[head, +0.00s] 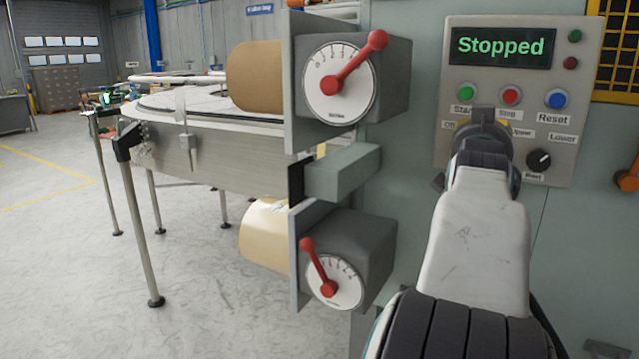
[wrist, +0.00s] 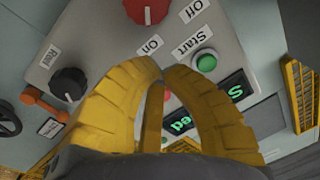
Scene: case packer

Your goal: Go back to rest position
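My gripper (wrist: 165,70) is in front of the control panel (head: 590,90). In the wrist view its two yellow fingers curve inward and their tips come together, with nothing seen held between them. In the head view my own arm hides most of the gripper and part of the panel's lower left. The panel's display (head: 503,47) reads "Stopped" in green. Below it are a green start button (head: 467,92), a red stop button (head: 510,96) and a blue reset button (head: 557,98). In the wrist view a red knob (wrist: 148,8) lies beyond the fingertips, between the On and Off labels.
Two gauge-like boxes with red levers, an upper (head: 340,78) and a lower (head: 334,280), stick out left of the panel. A grey-green block (head: 343,172) juts out between them. A conveyor (head: 190,150) stands at the left. Open floor (head: 60,270) lies at the lower left.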

